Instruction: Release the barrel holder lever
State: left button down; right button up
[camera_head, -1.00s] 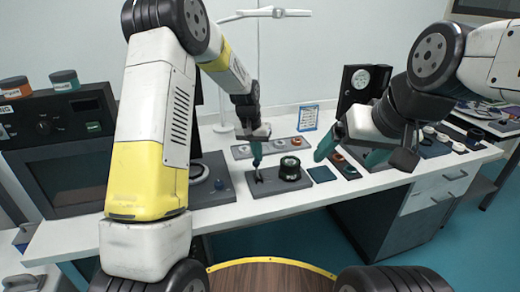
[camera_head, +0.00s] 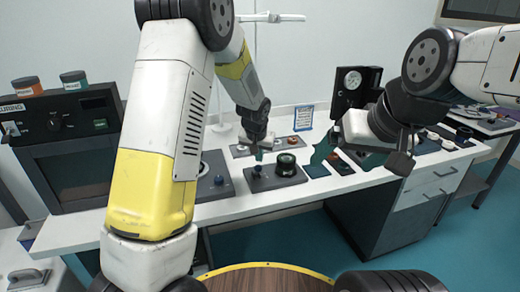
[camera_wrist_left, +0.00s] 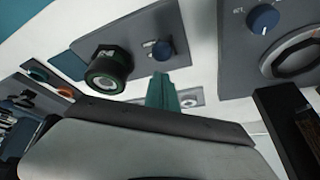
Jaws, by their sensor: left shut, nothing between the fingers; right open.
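The barrel holder is a grey plate (camera_head: 272,182) on the white table, carrying a black round barrel (camera_head: 287,164). Left of the barrel is a small lever with a blue knob (camera_head: 257,171). In the left wrist view the barrel (camera_wrist_left: 108,70) and the blue-knobbed lever (camera_wrist_left: 162,50) both show. My left gripper (camera_head: 259,156) is shut and empty, just above and behind the lever; its teal fingers (camera_wrist_left: 162,92) appear apart from the knob. My right gripper (camera_head: 343,155) is open and empty to the right, above the table.
Another grey plate with a blue knob (camera_head: 219,180) stands left of the holder; it also shows in the left wrist view (camera_wrist_left: 263,19). Dark pads (camera_head: 317,171) lie to the right. A row of small parts (camera_head: 240,149) lies behind. A black oven-like box (camera_head: 65,150) stands at the left.

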pick_arm(q)
jog(key=shift+w+r, duration=0.1)
jog(key=shift+r, duration=0.7)
